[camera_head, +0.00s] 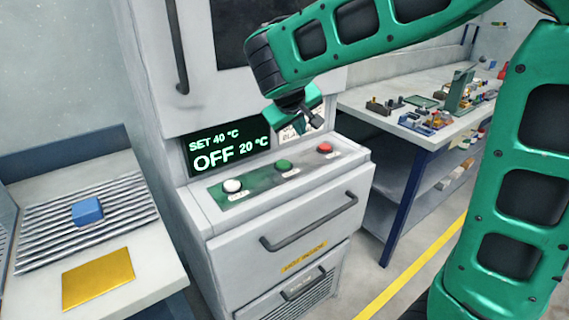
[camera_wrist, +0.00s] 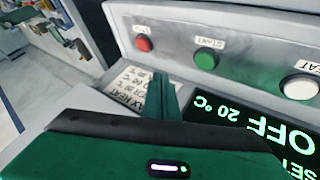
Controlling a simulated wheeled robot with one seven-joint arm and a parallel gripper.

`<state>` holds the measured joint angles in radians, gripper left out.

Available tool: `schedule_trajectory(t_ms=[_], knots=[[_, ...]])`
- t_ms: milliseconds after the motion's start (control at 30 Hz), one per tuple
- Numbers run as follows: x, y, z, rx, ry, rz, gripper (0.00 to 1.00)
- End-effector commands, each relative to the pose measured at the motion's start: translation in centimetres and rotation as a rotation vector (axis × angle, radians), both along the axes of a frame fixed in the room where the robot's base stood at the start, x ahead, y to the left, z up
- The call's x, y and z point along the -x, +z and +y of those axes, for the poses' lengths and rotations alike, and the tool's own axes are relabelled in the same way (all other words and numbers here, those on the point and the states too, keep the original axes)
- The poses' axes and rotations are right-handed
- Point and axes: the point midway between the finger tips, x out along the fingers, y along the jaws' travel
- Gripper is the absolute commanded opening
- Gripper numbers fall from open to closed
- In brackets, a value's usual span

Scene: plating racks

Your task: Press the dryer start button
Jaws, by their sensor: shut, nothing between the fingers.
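The dryer (camera_head: 290,215) is a light grey cabinet with a sloped button panel. Its green start button (camera_head: 283,166) sits between a white button (camera_head: 232,185) and a red button (camera_head: 325,148). In the wrist view the green button (camera_wrist: 207,58) has a label reading START above it. The dark display (camera_head: 228,150) reads SET 40 °C, OFF, 20 °C. My gripper (camera_head: 313,125) is shut and empty, above and behind the panel, apart from the buttons. In the wrist view its fingertips (camera_wrist: 161,80) point towards the panel between red and green.
A bench at left holds a ribbed rack with a blue block (camera_head: 87,211) and a yellow plate (camera_head: 98,279). A workbench (camera_head: 360,100) at right carries several small parts. The dryer door handle (camera_head: 308,222) juts out below the panel. A printed card (camera_wrist: 130,88) is partly hidden by my gripper.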

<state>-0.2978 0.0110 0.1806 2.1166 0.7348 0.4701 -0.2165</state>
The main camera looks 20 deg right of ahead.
Motion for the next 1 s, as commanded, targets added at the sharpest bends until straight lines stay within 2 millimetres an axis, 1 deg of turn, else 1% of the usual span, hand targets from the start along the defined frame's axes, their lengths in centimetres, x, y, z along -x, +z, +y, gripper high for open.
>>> schedule_trajectory(t_ms=[33,100,233,667,767,1000], knots=[[-0.9,0.2,1.5,0.013,0.029,-0.014,0.0],[-1.7,0.5,2.9,0.028,0.055,-0.033,0.0],[-2.5,0.7,4.2,0.041,0.08,-0.049,0.0],[-2.6,0.5,4.3,0.042,0.082,-0.051,0.0],[-2.6,-0.1,4.3,0.043,0.083,-0.051,0.0],[-2.5,-2.9,4.2,0.043,0.083,-0.05,0.0]])
